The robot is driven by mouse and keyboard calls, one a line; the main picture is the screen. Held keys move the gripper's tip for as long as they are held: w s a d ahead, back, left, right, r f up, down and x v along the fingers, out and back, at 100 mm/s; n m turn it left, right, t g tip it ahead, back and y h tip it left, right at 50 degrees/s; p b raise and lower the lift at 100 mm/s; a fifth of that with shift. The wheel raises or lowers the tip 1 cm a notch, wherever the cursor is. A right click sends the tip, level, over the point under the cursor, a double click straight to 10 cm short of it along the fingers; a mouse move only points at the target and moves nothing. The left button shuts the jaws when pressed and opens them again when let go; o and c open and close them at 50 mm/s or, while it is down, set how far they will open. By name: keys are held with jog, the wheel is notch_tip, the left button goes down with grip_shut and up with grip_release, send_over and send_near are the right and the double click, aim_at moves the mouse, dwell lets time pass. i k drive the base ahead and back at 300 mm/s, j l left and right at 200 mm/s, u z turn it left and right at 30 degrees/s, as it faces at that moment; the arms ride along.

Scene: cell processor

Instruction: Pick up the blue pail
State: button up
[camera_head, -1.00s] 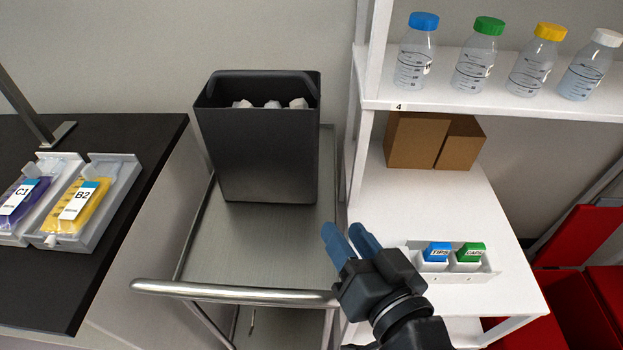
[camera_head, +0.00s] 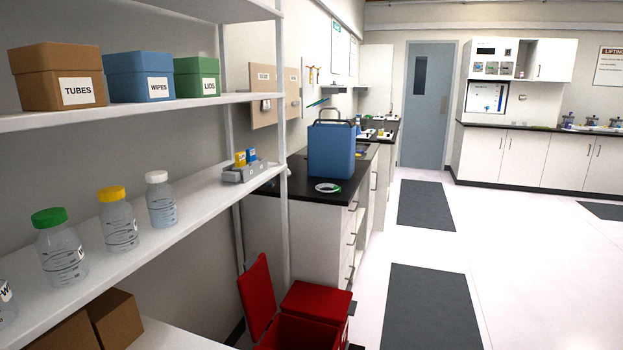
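The blue pail (camera_head: 332,150) stands upright on the black counter (camera_head: 296,192) in the middle of the head view. It is a tall box shape with a dark handle raised over its top. Its inside is hidden from here. My gripper does not show in the current view, so its distance from the pail and its state cannot be seen.
A white shelf (camera_head: 190,209) with bottles and boxes runs along the left. Red bins (camera_head: 310,329) stand on the floor before the counter, one with its lid up. The pale floor at right is open, with dark mats (camera_head: 430,306).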

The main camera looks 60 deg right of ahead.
aim_at(331, 147)
jog(key=i+j+z, duration=0.15)
jog(key=j+z, duration=0.15)
jog(key=j, duration=0.3)
jog(key=i+j+z, duration=0.1)
jog(key=j+z, duration=0.2)
jog(key=j, duration=0.3)
jog(key=z, duration=1.1)
